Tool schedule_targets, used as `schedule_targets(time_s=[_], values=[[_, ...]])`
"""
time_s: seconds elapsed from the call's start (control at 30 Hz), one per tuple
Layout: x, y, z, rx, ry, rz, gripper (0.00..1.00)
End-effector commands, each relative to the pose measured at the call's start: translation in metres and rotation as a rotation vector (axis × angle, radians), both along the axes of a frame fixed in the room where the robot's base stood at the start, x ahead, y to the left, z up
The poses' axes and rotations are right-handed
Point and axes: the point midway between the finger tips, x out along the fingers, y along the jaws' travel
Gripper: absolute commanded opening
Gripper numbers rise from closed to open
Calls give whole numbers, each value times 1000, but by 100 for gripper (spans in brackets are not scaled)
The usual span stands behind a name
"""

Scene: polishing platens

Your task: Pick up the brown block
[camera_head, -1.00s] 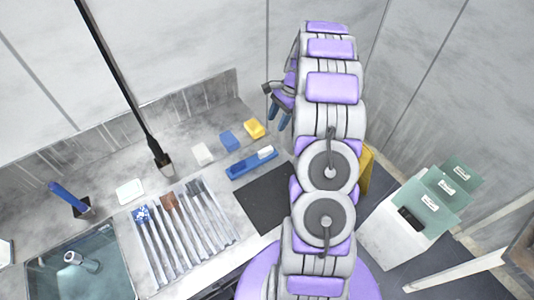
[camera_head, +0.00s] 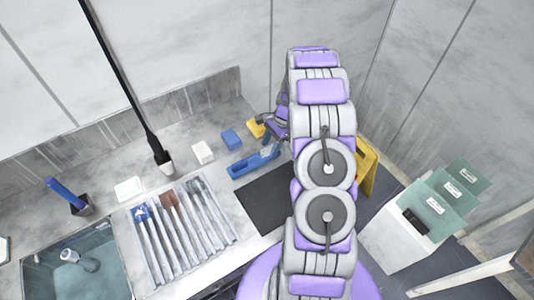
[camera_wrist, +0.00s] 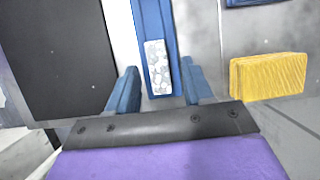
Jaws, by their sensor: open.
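The only brown thing I see is a small brown piece (camera_head: 168,200) at the upper end of a slotted tray (camera_head: 190,235); I cannot tell whether it is a loose block or a tool head. It is not in the wrist view. My gripper (camera_head: 268,148) is over the right part of the counter, well to the right of the brown piece. In the wrist view my gripper (camera_wrist: 160,88) has its blue fingers apart. A white speckled block (camera_wrist: 158,68) in a blue holder (camera_wrist: 162,92) shows between them, and I cannot tell whether they touch.
A yellow block (camera_wrist: 268,77), also in the head view (camera_head: 255,128), lies beside my gripper. A blue block (camera_head: 231,139) and a white block (camera_head: 203,152) stand left of it. A dark mat (camera_head: 270,205) lies in front. A sink (camera_head: 80,265) is at left.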

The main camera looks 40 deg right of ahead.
Motion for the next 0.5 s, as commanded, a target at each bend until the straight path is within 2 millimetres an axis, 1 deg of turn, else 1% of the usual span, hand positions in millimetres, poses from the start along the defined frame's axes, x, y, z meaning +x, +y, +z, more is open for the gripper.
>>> schedule_targets(time_s=[0.03, 0.07, 0.27, 0.37, 0.5], values=[[0, 2, -5, 0, 0, 0, 51], [0, 3, -7, 0, -1, -1, 51], [0, 4, -7, -2, -2, -2, 51], [0, 5, -6, -4, -2, -1, 43], [0, 6, -6, -4, -2, -1, 30]])
